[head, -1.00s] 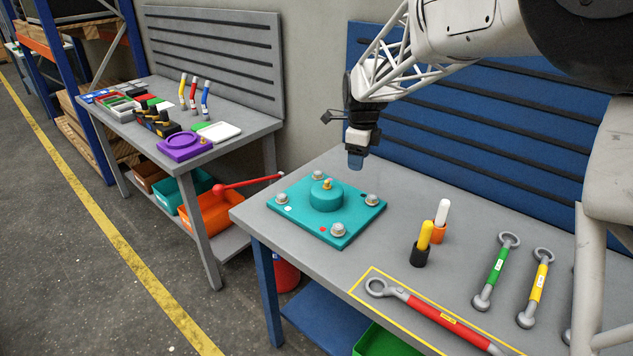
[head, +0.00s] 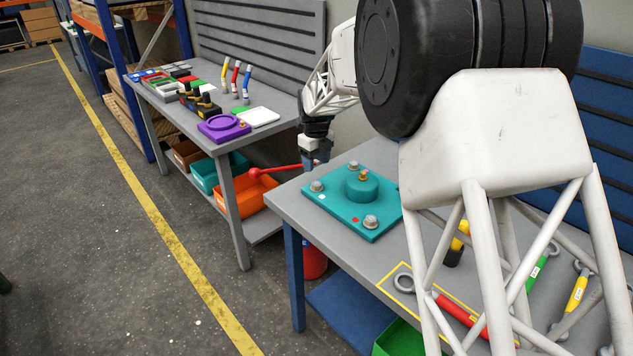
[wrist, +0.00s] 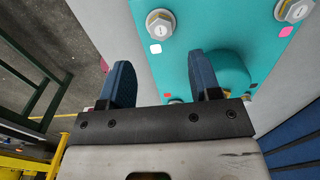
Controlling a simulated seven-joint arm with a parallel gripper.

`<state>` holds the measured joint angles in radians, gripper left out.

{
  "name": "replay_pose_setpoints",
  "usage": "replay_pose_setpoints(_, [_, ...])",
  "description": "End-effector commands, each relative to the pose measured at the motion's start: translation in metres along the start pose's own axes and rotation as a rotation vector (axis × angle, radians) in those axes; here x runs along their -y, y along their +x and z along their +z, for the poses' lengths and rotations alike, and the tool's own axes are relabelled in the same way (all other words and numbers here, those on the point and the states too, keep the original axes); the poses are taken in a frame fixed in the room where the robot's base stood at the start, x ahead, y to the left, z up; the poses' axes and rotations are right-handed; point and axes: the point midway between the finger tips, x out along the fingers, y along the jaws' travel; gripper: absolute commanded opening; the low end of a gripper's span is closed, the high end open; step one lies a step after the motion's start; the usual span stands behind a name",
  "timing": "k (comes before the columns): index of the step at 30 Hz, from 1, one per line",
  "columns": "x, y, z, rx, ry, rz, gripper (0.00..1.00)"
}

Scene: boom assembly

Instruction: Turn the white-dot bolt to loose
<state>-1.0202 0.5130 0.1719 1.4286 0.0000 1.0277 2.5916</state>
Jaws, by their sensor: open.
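The teal plate (head: 340,211) lies on the near bench with silver hex bolts at its corners. The white-dot bolt (head: 317,186) is at its left corner; in the wrist view the bolt (wrist: 161,22) is at the top, beside the white square dot (wrist: 155,48). My gripper (head: 311,166) is just above and behind that corner, pointing down. In the wrist view my gripper (wrist: 162,78) is open, with nothing between its blue fingers. The bolt appears beyond the fingertips, apart from them, and sideways within their gap.
A teal round boss (head: 361,188) with a brass tip rises from the plate's middle. Another bolt (head: 370,222) has a red dot. My arm hides much of the bench's right side. A red wrench (head: 462,313) lies in a yellow outline. The side bench (head: 262,134) stands left.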

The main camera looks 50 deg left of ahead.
Motion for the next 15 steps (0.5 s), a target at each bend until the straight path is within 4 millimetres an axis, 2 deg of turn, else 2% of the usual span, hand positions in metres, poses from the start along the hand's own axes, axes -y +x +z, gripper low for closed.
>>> replay_pose_setpoints(8, [0.000, 0.002, -0.001, -0.001, -0.001, 0.000, 0.57])
replay_pose_setpoints(15, [0.000, 0.018, -0.001, -0.002, -0.001, 0.001, 0.57])
